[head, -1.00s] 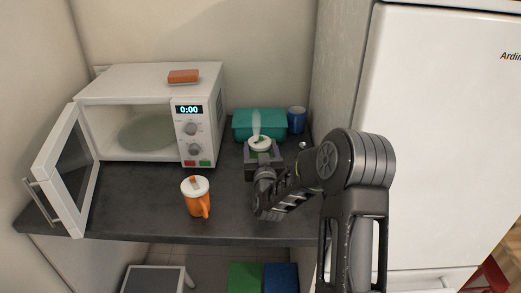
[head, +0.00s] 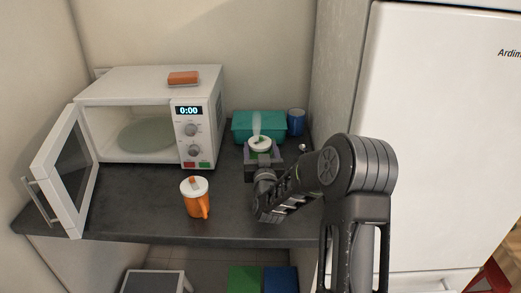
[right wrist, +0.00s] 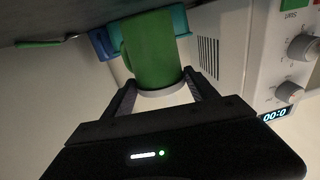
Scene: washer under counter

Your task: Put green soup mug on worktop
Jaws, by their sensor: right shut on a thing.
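My right gripper (head: 263,159) is shut on the mug. The mug's base is at or just above the worktop; I cannot tell whether they touch. My left gripper is not in view.
A microwave (head: 150,83) stands at left with its door (head: 68,170) open and a sponge (head: 184,78) on top. An orange lidded mug (head: 196,199) stands near the front edge. A teal container (head: 243,126) and blue cup (head: 297,122) are behind the green mug. The fridge (head: 450,120) is at right.

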